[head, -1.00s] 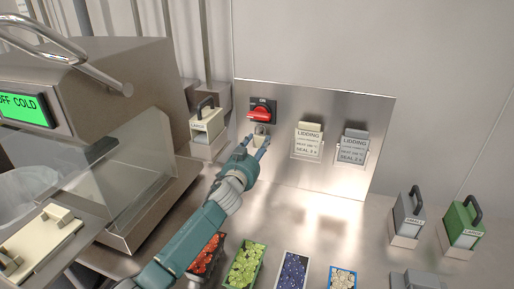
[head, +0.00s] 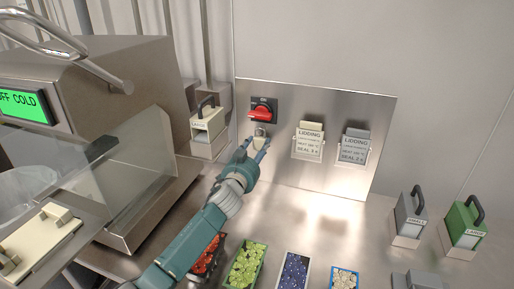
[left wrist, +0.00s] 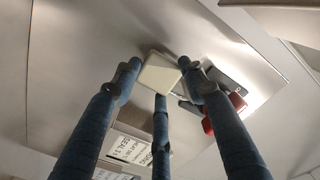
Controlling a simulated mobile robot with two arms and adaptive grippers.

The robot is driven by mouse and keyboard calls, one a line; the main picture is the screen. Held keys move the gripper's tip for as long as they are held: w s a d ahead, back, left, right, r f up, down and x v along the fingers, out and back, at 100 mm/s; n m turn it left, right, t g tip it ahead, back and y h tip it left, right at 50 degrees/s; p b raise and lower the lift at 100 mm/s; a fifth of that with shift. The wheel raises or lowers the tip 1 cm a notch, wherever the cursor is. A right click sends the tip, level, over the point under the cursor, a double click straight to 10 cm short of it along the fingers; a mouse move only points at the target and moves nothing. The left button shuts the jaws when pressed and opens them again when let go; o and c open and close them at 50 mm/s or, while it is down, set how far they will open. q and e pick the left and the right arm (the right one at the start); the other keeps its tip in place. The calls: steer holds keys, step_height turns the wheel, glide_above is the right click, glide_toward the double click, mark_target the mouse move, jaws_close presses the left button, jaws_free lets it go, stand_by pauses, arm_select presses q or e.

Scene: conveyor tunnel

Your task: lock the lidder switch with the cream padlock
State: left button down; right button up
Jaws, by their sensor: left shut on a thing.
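The lidder switch (head: 262,112) is a red handle on a black base, fixed high at the left of the metal panel. It also shows in the left wrist view (left wrist: 222,112), partly behind a finger. My left gripper (head: 258,144) is just below the switch, shut on the cream padlock (head: 261,139). In the left wrist view the padlock's cream body (left wrist: 160,74) sits between the fingertips. Its grey shackle (head: 261,130) points up toward the switch. I cannot tell whether the shackle touches or passes through the switch. My right gripper is not in view.
A sealing machine (head: 100,110) fills the left. Food trays (head: 245,265) line the front. Grey (head: 408,217) and green (head: 464,226) handled blocks stand right.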

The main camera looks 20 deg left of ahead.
arm_select(q)
steer(key=shift+f, duration=0.35)
steer(key=c, duration=0.9)
jaws_free()
steer(key=shift+s+a+r, duration=0.1)
steer(key=shift+s, duration=3.9)
